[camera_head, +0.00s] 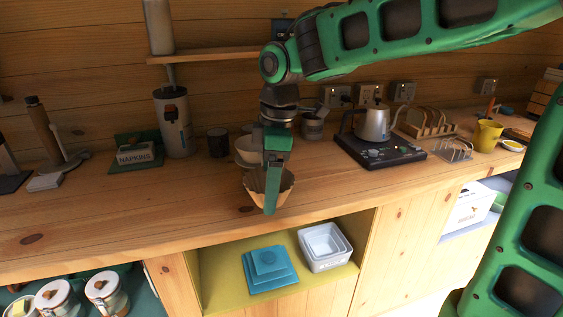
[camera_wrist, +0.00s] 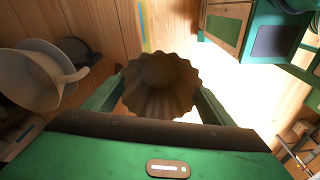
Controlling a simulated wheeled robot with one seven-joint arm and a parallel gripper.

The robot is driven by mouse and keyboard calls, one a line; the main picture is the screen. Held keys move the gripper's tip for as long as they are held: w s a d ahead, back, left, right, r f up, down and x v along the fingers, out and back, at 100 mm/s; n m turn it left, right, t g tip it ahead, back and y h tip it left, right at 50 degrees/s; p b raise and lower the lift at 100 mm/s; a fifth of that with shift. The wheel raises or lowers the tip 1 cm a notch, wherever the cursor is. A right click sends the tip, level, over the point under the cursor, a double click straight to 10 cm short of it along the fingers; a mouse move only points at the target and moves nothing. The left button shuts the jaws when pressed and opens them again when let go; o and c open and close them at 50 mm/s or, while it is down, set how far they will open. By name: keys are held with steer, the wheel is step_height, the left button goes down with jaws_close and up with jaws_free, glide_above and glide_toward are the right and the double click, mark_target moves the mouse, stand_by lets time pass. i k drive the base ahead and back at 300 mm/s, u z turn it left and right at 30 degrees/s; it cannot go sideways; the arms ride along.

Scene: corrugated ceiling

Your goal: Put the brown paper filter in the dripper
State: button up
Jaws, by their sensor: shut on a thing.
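The brown paper filter (camera_wrist: 160,84), cup-shaped with a wavy rim, is between my gripper's two fingers in the wrist view. My gripper (camera_head: 271,195) is shut on it and holds it near the counter's front edge in the head view, where the filter (camera_head: 286,190) is partly hidden by a finger. A white dripper (camera_head: 248,147) stands behind it on the counter, partly hidden by my gripper. In the wrist view the white dripper (camera_wrist: 40,82) is at the left, apart from the filter.
A kettle (camera_head: 373,122) stands on a black scale or base (camera_head: 380,150) to the right. A dark cup (camera_head: 218,142), white canister (camera_head: 175,125) and napkin holder (camera_head: 136,156) stand left. The wooden counter (camera_head: 120,205) is clear at front left.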

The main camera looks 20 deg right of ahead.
mark_target(256, 156)
steer(key=u, duration=0.7)
steer(key=k, duration=1.1)
steer(key=z, duration=0.65)
steer(key=i, duration=1.9)
steer(key=u, duration=0.05)
